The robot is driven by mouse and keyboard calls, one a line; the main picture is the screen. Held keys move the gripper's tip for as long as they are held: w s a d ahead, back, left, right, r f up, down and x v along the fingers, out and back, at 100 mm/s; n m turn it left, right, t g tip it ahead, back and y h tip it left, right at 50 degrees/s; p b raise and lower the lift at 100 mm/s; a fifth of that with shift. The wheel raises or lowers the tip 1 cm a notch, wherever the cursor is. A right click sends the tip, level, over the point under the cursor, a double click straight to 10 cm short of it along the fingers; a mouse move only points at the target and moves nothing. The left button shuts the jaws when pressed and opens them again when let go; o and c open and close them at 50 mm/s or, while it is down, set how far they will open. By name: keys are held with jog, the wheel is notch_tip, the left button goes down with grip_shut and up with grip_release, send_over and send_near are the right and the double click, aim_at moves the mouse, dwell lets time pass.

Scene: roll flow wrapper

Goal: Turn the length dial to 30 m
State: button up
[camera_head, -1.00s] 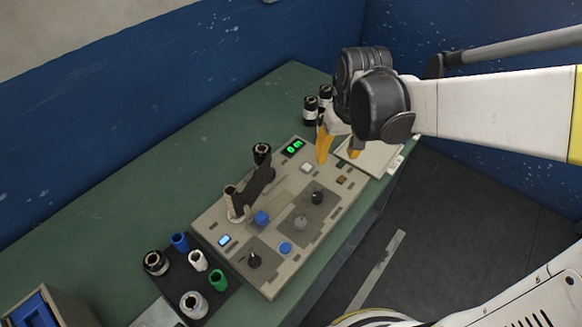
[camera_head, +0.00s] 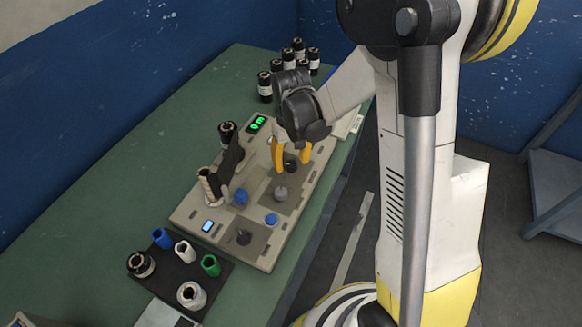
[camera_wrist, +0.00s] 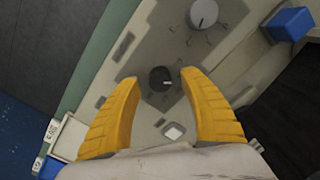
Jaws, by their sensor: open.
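The wrapper's panel (camera_head: 187,208) is a beige machine top on a green bench. A black knob with a white pointer line (camera_wrist: 161,78) lies between my open gripper (camera_wrist: 158,80) fingertips in the wrist view; the same black knob (camera_head: 290,160) is partly hidden by the fingers in the head view. My gripper (camera_head: 290,162) has yellow fingers pointing down over it, and contact cannot be told. A grey knob (camera_head: 281,193) sits nearby, also seen in the wrist view (camera_wrist: 204,13).
A black tray (camera_head: 213,286) holds several rolls. Several dark-capped bottles (camera_head: 265,86) stand at the back.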

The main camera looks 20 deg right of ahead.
jog(key=shift+f, duration=0.6)
grip_shut()
jog(key=shift+m, duration=0.3)
jog(key=m, duration=0.3)
jog(key=shift+m+b, duration=0.4)
jog(key=shift+m, duration=1.7)
